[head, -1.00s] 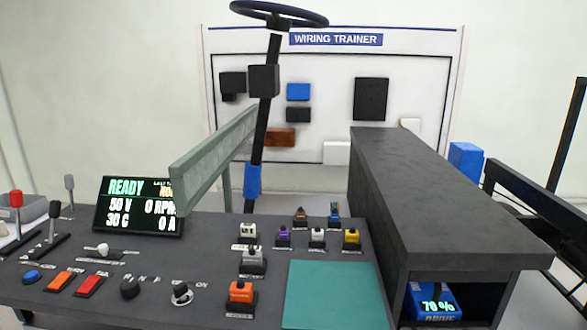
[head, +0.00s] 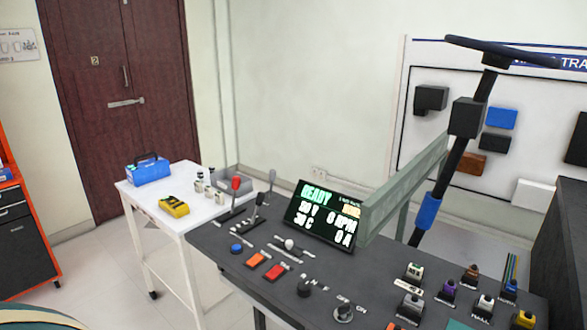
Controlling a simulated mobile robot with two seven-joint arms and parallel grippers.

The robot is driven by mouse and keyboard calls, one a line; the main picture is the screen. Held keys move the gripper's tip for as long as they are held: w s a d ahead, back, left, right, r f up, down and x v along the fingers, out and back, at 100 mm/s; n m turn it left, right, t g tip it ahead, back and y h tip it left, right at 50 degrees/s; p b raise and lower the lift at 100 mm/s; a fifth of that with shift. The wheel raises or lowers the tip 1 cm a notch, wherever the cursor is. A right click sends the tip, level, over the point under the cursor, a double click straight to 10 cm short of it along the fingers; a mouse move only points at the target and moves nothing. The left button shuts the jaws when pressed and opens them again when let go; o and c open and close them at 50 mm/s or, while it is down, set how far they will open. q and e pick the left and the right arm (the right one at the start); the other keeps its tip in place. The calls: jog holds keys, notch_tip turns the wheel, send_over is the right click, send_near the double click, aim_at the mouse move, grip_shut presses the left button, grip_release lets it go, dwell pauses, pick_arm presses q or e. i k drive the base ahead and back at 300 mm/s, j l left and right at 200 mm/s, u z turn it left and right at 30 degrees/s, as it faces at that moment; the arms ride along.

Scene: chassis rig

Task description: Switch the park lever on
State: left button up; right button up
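Several upright levers stand at the back left corner of the dark control panel (head: 225,250). One lever has a red knob (head: 236,184), one has a dark grip (head: 261,198), and one behind has a grey knob (head: 271,175). Their labels are too small to read, so I cannot tell which is the park lever. Neither of my grippers is in view.
The display (head: 325,215) reads READY. A blue button (head: 236,248), orange and red switches, and rotary knobs sit near the panel's front edge. A white table (head: 190,218) left of the panel holds a blue toolbox (head: 148,170) and a yellow meter (head: 173,207).

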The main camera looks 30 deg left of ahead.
aim_at(236, 181)
jog(key=u, duration=1.4)
jog(key=i+j+z, duration=0.1)
jog(key=z, duration=0.95)
jog(key=j+z, duration=0.35)
jog(key=j, duration=0.15)
jog(key=j+z, duration=0.35)
jog(key=j, duration=0.2)
jog(key=j+z, duration=0.35)
jog(key=j, duration=0.7)
jog(key=k+j, duration=0.1)
jog(key=j, duration=0.75)
jog(key=k+j, duration=0.15)
jog(key=j, duration=0.3)
jog(key=j+z, duration=0.1)
jog(key=j, duration=0.3)
jog(key=k+j, duration=0.15)
jog(key=j, duration=0.3)
